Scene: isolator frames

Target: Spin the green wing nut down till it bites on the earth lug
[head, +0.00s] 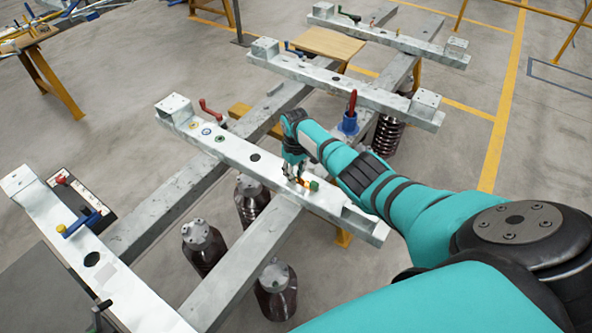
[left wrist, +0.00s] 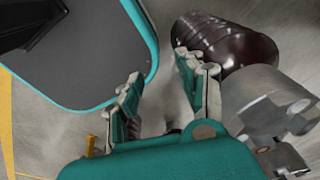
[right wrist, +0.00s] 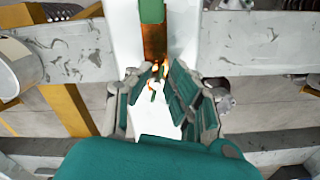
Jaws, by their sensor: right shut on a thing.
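My right gripper (head: 292,175) reaches down to the top of a pale galvanised beam. In the right wrist view its fingers (right wrist: 159,76) are closed in around a small green piece (right wrist: 152,94), which I take for the wing nut; the fingers hide most of it. A copper-coloured strip, the earth lug (right wrist: 155,42), runs out from the fingertips and ends in a green block (right wrist: 150,11). That block also shows beside the gripper in the head view (head: 314,185). I cannot tell whether nut and lug touch. My left gripper (left wrist: 160,70) is open and empty.
The beam (head: 265,172) carries a red lever (head: 211,111) and coloured rings. A red-and-blue fitting (head: 349,118) stands on the frame behind. Dark ribbed insulators (head: 203,245) stand below; one (left wrist: 225,42) is close to my left gripper. Open floor lies at the right.

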